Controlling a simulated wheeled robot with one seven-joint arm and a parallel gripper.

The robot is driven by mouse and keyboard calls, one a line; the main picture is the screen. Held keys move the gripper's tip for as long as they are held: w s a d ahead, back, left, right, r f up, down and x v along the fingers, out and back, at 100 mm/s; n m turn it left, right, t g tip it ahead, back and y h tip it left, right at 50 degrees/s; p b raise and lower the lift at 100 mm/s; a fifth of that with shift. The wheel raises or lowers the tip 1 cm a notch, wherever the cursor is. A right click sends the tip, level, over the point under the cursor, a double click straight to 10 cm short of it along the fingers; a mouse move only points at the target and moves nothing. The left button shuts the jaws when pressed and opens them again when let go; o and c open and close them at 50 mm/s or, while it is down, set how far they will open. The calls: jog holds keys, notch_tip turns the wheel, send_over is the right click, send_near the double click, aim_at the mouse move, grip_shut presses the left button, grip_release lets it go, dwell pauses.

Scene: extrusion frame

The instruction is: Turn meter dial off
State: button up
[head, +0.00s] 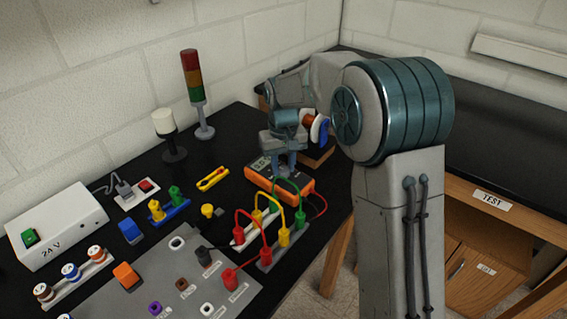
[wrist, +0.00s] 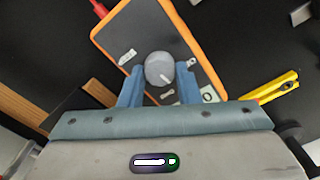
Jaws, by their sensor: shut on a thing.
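The meter (head: 279,181) is an orange-edged box with a dark face, lying on the black bench. It also shows in the wrist view (wrist: 112,32). Its dial (wrist: 159,70) is a round grey knob with a light pointer line toward the lower right. My gripper (wrist: 160,78) is over the meter face with one blue-grey finger on each side of the dial, shut on it. In the head view my gripper (head: 285,168) comes down onto the meter from above. Small white labels lie around the dial; one bears a ring-like mark (wrist: 208,95), and the others are too small to read.
Red, yellow and green leads in plugs (head: 283,236) stand just in front of the meter. A yellow part (head: 213,179) lies to its left. A signal tower (head: 196,95) and a white lamp (head: 166,130) stand behind left. A 24 V box (head: 60,228) is at far left.

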aim_at(283, 169)
jog(key=n, duration=0.5)
jog(key=shift+n+p, duration=0.3)
jog(key=shift+p, duration=0.1)
jog(key=n+p, duration=0.1)
jog(key=n, duration=0.3)
jog(key=shift+a+n, duration=0.1)
jog(key=shift+n, duration=0.6)
jog(key=o, duration=1)
jog(key=shift+s, duration=0.1)
notch_tip(283, 169, up, 14)
jog(key=shift+f, duration=0.1)
